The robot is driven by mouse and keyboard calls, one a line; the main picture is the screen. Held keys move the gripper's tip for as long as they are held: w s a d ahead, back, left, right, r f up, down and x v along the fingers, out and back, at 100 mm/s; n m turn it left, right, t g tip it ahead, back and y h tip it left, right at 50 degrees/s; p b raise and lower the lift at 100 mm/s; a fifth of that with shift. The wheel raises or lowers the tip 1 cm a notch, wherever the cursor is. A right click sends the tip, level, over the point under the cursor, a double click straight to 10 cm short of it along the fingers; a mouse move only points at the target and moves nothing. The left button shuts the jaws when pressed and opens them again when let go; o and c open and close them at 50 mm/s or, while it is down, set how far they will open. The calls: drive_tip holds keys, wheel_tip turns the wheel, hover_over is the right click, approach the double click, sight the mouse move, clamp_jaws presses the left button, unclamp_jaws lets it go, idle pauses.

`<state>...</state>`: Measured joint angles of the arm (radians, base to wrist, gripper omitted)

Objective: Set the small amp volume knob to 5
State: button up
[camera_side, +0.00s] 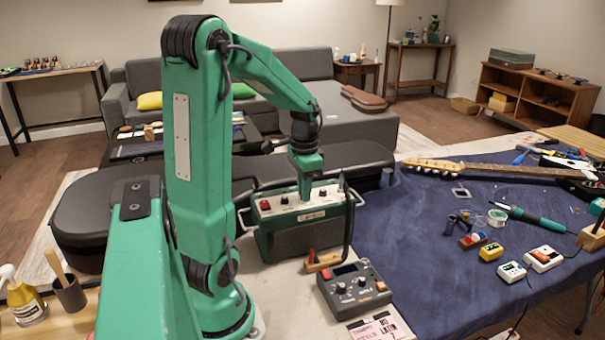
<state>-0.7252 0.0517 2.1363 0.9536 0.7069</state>
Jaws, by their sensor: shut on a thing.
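The small amp (300,238) is a green box with a dark front and a pale control panel on top, standing at the middle of the bench. A red switch (265,205) shows at the left of its panel, with small dark knobs along it. My gripper (305,195) points down at the middle of the panel and is shut on a knob there. The fingertips hide that knob, so its pointer and setting cannot be read.
A dark upright bar (348,222) stands at the amp's right end. A grey pedal (353,288) with knobs and a pink note (380,328) lie in front. A guitar neck (490,170) and small pedals rest on the blue cloth (415,235) at right.

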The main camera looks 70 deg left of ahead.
drive_tip(key=shift+m, duration=1.6)
drive_tip(key=o, duration=0.5)
drive_tip(key=shift+r, duration=0.1)
drive_tip(key=shift+r, duration=3.4)
drive_tip(key=shift+r, duration=0.1)
drive_tip(key=shift+r, duration=2.9)
drive_tip(key=shift+d, duration=0.1)
